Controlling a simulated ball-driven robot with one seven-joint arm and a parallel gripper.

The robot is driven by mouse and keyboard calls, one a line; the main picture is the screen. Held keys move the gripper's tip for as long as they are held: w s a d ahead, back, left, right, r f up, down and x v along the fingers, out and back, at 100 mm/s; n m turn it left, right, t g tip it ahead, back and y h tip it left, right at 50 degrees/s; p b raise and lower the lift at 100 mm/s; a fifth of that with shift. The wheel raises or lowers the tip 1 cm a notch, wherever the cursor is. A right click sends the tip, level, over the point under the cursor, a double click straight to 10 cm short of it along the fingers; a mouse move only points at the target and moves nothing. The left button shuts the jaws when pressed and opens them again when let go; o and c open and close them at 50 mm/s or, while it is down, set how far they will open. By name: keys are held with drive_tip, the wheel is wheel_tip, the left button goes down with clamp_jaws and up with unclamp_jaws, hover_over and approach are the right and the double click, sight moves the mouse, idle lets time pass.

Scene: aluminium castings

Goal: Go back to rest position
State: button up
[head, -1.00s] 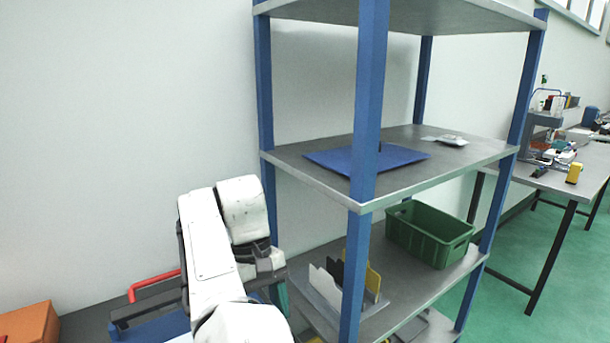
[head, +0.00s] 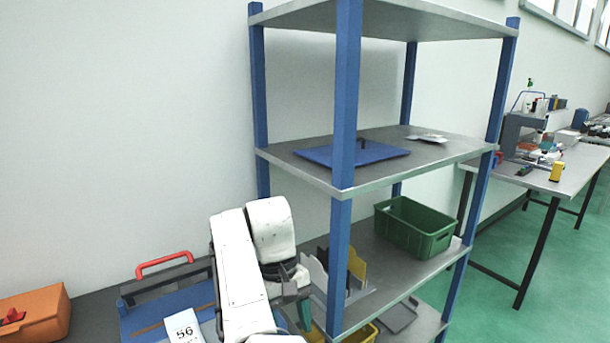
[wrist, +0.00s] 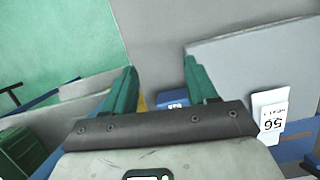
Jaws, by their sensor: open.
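My gripper (wrist: 162,92) shows in the wrist view with its two green fingers spread apart and nothing between them. In the head view my white arm is folded at the lower middle, in front of the shelf's left side. Part of the gripper (head: 300,312) shows there as a green finger below the dark wrist, beside the front blue post. The rest of the gripper is hidden in that view.
A blue-posted shelf (head: 343,110) stands close by on the right. It bears a blue mat (head: 370,153) and a green crate (head: 415,228). Green floor (head: 570,270) is clear at the right.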

drive_tip(key=d+f, duration=0.2)
drive_tip(key=d, duration=0.1)
drive_tip(key=d+f+m, duration=0.1)
drive_tip(key=d+f, duration=0.1)
drive_tip(key=w+d+f+m, duration=0.1)
drive_tip(key=d+f, duration=0.1)
drive_tip(key=d, duration=0.1)
drive_tip(key=shift+d+f+t, duration=0.3)
drive_tip(key=shift+t, duration=0.1)
drive_tip(key=s+d+f+m+t, duration=0.25)
drive_tip(key=d+f, duration=0.55)
drive_tip(key=d, duration=0.5)
drive_tip(key=s+d+f+t, duration=0.2)
drive_tip(key=s+d+f, duration=0.2)
drive_tip(key=s+d, duration=0.5)
drive_tip(key=s+a+r+m+t+y, duration=0.1)
drive_tip(key=s+r, duration=0.1)
drive_tip(key=s, duration=0.7)
drive_tip(key=s+a+r+t+y, duration=0.1)
drive_tip(key=s+r+t, duration=0.1)
drive_tip(key=s, duration=0.6)
drive_tip(key=s+d+f+g, duration=0.1)
drive_tip(key=s+f+g, duration=0.3)
drive_tip(key=s, duration=0.6)
wheel_tip(320, 180, down, 2)
drive_tip(key=shift+s+d+f+g, duration=0.15)
drive_tip(key=shift+s+d+g, duration=0.15)
drive_tip(key=shift+s+g, duration=0.1)
